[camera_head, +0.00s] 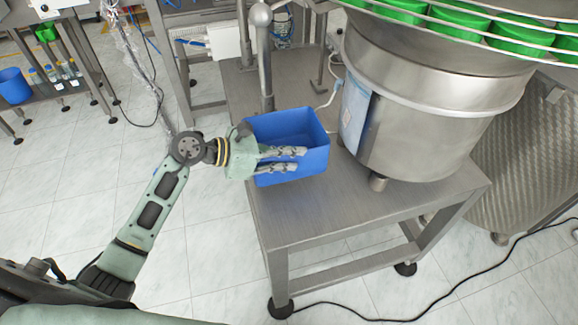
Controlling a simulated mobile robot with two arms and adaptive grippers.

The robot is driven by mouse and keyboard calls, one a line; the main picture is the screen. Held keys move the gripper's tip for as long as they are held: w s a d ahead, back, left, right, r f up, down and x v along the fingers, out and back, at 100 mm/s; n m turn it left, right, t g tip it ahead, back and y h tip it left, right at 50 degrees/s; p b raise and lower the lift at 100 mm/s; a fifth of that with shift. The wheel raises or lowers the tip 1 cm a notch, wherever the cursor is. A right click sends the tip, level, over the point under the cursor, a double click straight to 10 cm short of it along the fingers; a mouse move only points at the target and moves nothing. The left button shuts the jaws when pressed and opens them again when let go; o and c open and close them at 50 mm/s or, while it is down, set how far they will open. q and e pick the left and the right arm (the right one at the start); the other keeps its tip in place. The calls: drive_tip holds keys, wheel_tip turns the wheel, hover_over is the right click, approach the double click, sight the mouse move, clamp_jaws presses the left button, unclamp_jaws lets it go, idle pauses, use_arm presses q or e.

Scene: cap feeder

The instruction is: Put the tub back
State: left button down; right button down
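The blue tub (297,122) stands upright at the left part of the metal stand's top (345,212), beside the steel drum, and looks empty. My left gripper (303,160) reaches in from the left and lies over the tub's near side. Its two fingers are spread, with a gap of blue between them. One finger lies towards the tub's opening and the other lies lower, over the near wall. I cannot tell whether they touch the wall. My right gripper is not in view.
The steel drum (415,120) of the feeder stands right of the tub, with green caps (458,22) in the bowl above. A vertical post (264,65) rises just behind the tub. A second blue bin (14,85) is at the far left.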

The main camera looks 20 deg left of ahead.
use_arm(q)
drive_tip(key=shift+f, duration=0.35)
wheel_tip(320, 180, down, 3)
drive_tip(key=shift+f, duration=0.3)
drive_tip(key=c, duration=2.5)
unclamp_jaws()
drive_tip(key=o, duration=0.5)
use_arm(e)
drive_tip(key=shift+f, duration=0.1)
